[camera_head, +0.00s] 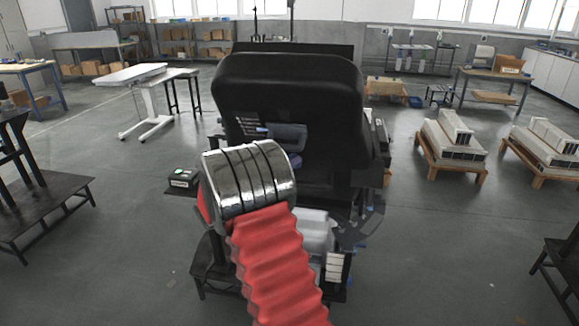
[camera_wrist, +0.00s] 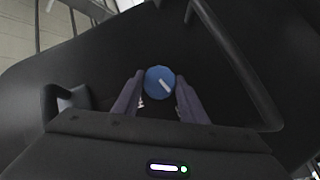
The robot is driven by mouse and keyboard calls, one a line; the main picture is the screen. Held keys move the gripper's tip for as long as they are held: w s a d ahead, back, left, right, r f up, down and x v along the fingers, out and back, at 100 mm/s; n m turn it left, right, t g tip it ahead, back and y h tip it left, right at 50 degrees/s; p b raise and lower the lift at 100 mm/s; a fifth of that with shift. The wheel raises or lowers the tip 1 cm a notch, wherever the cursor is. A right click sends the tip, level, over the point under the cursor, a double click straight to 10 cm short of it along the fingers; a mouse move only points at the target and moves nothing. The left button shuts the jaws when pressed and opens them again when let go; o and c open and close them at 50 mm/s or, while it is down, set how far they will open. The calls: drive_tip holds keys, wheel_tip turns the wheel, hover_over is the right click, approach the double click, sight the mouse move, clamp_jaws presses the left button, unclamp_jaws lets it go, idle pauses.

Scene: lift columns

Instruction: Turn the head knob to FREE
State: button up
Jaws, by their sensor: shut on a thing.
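The head knob (camera_wrist: 157,77) is a round blue disc with a short white mark, set on a black panel in the wrist view. The mark slants from upper left to lower right. My gripper (camera_wrist: 158,84) is shut on the knob, with one dark finger on its left side and one on its right. No FREE marking can be read around the knob. In the head view a large black padded machine part (camera_head: 290,90) stands in front of me, with small white lettering too small to read.
In the wrist view a black bar (camera_wrist: 238,65) runs down the right side and a dark bracket (camera_wrist: 66,102) sits at left. In the head view a small black box (camera_head: 184,178) lies left of my arm. Open grey floor lies on both sides.

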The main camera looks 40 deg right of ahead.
drive_tip(key=shift+w+a, duration=0.1)
drive_tip(key=shift+w, duration=0.15)
idle(0.3)
drive_tip(key=o, duration=0.8)
drive_tip(key=shift+o, duration=1.3)
drive_tip(key=shift+s, duration=0.1)
drive_tip(key=v, duration=1.3)
drive_tip(key=shift+w+a+f, duration=0.2)
drive_tip(key=shift+a+f, duration=0.1)
